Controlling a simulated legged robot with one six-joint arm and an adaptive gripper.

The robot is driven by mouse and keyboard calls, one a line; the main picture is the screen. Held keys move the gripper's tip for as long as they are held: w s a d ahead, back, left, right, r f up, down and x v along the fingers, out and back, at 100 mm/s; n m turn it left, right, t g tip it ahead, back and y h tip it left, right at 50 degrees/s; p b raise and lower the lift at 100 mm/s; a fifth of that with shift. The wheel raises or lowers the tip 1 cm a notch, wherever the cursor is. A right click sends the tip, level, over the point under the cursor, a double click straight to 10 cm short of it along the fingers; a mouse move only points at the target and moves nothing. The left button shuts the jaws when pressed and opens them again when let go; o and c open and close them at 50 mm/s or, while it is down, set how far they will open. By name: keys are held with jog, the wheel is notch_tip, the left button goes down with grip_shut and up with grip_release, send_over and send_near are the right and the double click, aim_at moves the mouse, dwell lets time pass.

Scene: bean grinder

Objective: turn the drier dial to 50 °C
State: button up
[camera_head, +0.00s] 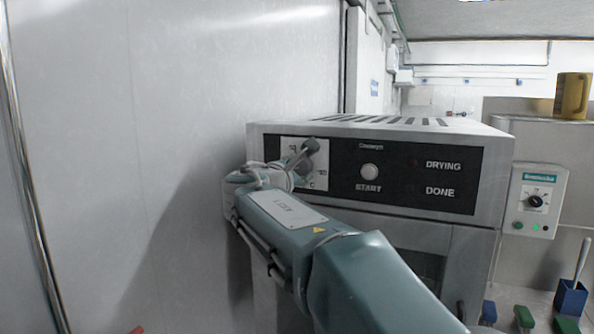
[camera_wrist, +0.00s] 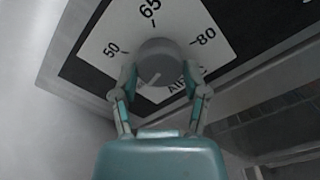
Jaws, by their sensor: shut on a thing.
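The drier dial (camera_wrist: 160,60) is a round grey knob on a white scale plate (camera_wrist: 110,32) in the wrist view. The plate reads 50 on the left, 65 at the top and 80 on the right, with partly hidden lettering at lower right. A small pale mark on the knob's face lies toward its lower side, away from the 50. My gripper (camera_wrist: 160,80) has one finger on each side of the knob and is shut on it.
The drier's black panel (camera_head: 405,172) carries a round START button (camera_head: 369,171) and DRYING and DONE labels right of the dial. A white wall (camera_head: 150,130) stands close on the left.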

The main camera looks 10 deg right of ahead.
jog(key=m, duration=0.3)
jog(key=shift+r+m, duration=0.1)
jog(key=shift+m, duration=0.2)
jog(key=m, duration=0.3)
jog(key=shift+m, duration=0.4)
jog(key=m, duration=0.4)
jog(key=shift+m, duration=0.9)
jog(key=shift+d+f, duration=0.1)
jog(key=shift+f, duration=0.15)
jog(key=o, duration=1.1)
jog(key=shift+o, duration=0.2)
jog(key=shift+r, duration=0.1)
